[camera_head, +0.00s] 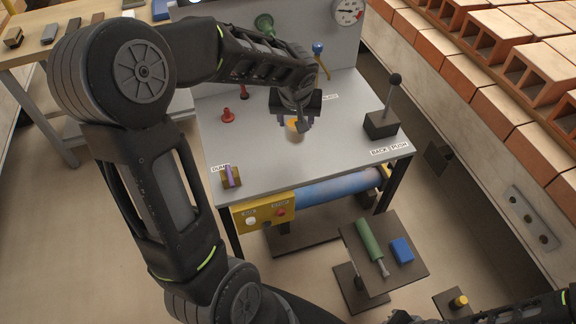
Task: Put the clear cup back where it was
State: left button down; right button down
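A small cup-like thing (294,131) with an orange top or contents shows at the middle of the grey bench top (345,150); I take it to be the clear cup. My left gripper (297,122) points down right at this cup, with its fingers by the rim. The fingers partly hide the cup, and I cannot tell whether they press on it or whether its base touches the bench. My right arm comes in low at the bottom right, and its gripper (402,316) is partly cut off by the lower picture edge, away from the bench top.
A gauge (347,11) is behind. Bricks (473,82) line the right. A low stand holds a green roller (370,240).

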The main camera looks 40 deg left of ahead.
aim_at(296, 136)
pick_arm(q)
jog(key=shift+w, duration=0.15)
notch_tip(296, 136, down, 6)
jog(key=shift+r, duration=0.2)
jog(key=shift+f, duration=0.35)
jog(key=shift+f, duration=1.85)
jog(key=shift+f+b, duration=0.15)
jog(key=shift+b, duration=0.2)
jog(key=c, duration=0.6)
grip_release()
